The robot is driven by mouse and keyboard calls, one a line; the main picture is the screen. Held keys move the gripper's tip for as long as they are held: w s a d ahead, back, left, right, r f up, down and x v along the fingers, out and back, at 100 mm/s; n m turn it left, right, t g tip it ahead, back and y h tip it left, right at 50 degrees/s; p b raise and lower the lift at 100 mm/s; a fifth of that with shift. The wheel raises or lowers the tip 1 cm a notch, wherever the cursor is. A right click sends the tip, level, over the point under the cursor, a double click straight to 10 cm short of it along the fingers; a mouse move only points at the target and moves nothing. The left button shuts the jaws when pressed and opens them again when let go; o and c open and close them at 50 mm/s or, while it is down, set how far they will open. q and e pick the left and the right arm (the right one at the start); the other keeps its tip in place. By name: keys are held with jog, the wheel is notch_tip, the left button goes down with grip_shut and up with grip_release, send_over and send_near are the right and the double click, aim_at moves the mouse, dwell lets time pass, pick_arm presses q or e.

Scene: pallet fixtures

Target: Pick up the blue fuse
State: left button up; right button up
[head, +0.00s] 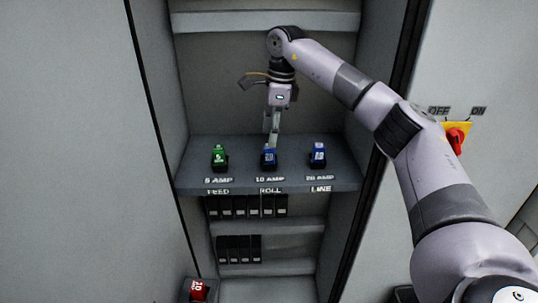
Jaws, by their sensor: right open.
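A blue fuse (269,159) stands in a dark holder at the middle of the grey shelf, above the label 10 AMP. My right gripper (271,143) points down directly over it, with its fingertips at or just above the fuse top. The gripper is open; I cannot tell whether the fingers touch the fuse. My left gripper is not in view.
A green fuse (219,154) stands at the left of the shelf (240,182). Cabinet walls close in on both sides. Black modules (246,206) sit on racks below. A red fuse (198,290) is low at the left. A red rotary switch (456,141) is on the right panel.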

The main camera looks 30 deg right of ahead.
aim_at(269, 156)
jog(key=f, duration=0.1)
jog(key=f+p, duration=0.1)
jog(key=f, duration=0.1)
jog(key=f+p, duration=0.1)
jog(key=shift+w+a+f, duration=0.1)
jog(key=shift+a+f, duration=0.05)
jog(key=shift+a, duration=0.25)
jog(key=shift+f, duration=0.4)
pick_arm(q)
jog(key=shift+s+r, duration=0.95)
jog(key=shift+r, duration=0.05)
pick_arm(e)
jog(key=shift+c, duration=0.2)
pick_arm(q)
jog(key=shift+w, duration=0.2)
pick_arm(e)
grip_shut()
